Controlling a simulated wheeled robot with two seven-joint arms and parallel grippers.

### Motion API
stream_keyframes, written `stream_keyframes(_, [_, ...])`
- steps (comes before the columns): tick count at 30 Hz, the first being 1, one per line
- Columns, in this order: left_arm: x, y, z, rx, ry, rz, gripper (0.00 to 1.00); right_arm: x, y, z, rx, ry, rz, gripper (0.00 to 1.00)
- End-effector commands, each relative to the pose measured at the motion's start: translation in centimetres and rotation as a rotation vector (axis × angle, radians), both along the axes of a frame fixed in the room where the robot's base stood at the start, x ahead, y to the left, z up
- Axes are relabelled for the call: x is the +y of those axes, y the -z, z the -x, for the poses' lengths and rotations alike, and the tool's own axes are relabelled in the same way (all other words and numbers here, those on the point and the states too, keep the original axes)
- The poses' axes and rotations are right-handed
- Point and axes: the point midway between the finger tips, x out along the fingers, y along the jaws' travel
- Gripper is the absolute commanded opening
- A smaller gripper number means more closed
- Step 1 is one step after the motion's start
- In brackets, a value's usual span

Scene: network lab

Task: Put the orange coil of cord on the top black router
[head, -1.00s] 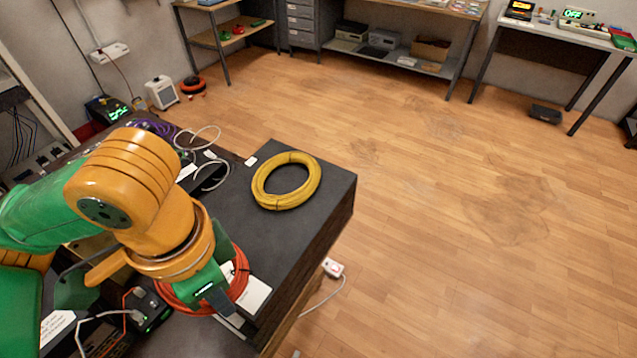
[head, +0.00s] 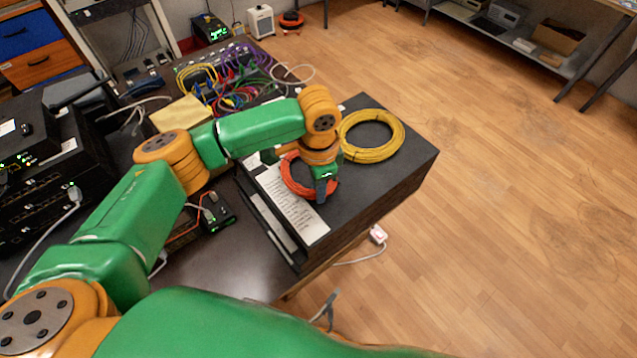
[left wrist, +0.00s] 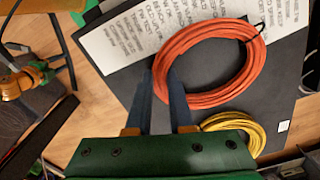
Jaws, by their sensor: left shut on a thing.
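The orange coil of cord (head: 291,185) is at the left part of a wide black box, beside a printed sheet. It also shows in the left wrist view (left wrist: 249,75). My left gripper (head: 322,192) points down at the coil's near right side and is shut on its cord; its fingers (left wrist: 162,85) straddle the ring. I cannot tell whether the coil is clear of the surface. Part of my right gripper (head: 328,308) shows at the bottom, mostly hidden.
A yellow coil (head: 391,149) lies on the wide black box (head: 405,175) behind the orange one. A small black device (head: 216,213) with cables is between box and routers. Coloured cables (head: 235,90) crowd the back. Floor at the right is clear.

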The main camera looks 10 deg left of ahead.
Motion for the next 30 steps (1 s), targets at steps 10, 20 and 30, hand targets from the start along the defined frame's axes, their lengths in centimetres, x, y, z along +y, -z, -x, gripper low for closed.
stream_keyframes(10, [0.0,0.2,0.0,0.001,-0.001,0.001,0.39,-0.1,0.1,0.0,0.000,0.000,0.001,0.50])
stream_keyframes(20, [0.0,0.2,0.0,-0.001,-0.001,0.001,0.50,-0.1,0.1,0.0,0.000,0.000,0.001,0.50])
stream_keyframes(30, [-0.1,-6.3,-0.1,-0.006,-0.001,0.003,0.50,0.0,1.2,0.0,0.000,0.000,0.001,0.50])
